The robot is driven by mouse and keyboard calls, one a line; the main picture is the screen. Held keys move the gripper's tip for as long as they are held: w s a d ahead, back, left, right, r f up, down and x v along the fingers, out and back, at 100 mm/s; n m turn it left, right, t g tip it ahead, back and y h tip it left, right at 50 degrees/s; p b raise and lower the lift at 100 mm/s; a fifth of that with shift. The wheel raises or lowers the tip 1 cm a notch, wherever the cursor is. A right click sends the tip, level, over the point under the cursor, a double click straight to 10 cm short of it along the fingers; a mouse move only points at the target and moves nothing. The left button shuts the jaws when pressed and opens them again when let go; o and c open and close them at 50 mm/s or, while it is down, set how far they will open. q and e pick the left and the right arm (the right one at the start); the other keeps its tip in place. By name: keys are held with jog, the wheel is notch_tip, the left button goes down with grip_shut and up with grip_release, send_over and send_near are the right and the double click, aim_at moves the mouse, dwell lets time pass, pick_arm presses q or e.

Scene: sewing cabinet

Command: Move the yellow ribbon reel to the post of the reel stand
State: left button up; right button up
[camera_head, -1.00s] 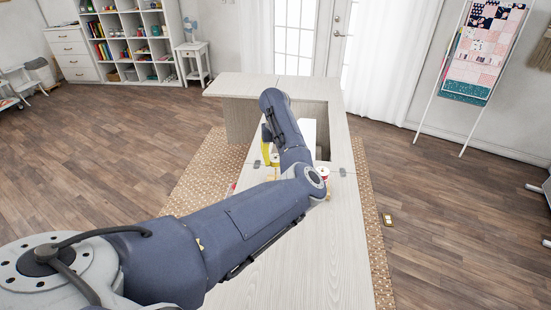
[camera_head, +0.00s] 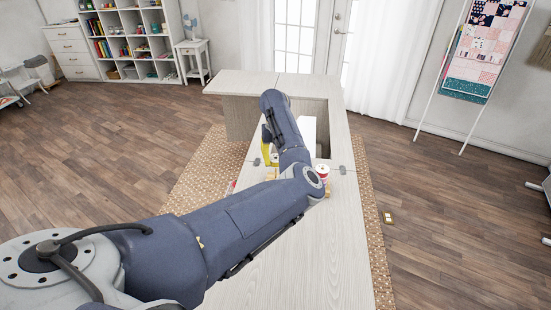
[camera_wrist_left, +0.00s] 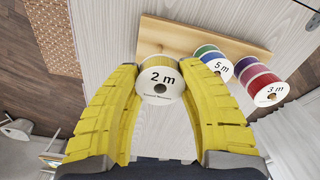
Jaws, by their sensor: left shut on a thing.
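In the left wrist view, the yellow ribbon reel (camera_wrist_left: 162,83) has a white face marked "2 m". My left gripper (camera_wrist_left: 163,70) has its yellow fingers shut on it, one on each side. In the head view my left gripper (camera_head: 268,154) shows partly beside the forearm, over the cabinet top; the held reel is hidden there. My right gripper is not in view.
Blue and green reels, one marked "5 m" (camera_wrist_left: 217,64), are at the board's right in the wrist view. A red "3 m" reel (camera_wrist_left: 263,86) is beside them. The pale cabinet top (camera_head: 300,265) has an opening at its far right. The near part is clear.

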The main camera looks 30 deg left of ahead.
pick_arm(q)
jog(key=shift+f, duration=0.9)
jog(key=o, duration=1.1)
notch_tip(320, 180, up, 12)
jog(key=shift+w+a+r, duration=0.1)
jog(key=shift+a, duration=0.05)
dwell(0.3)
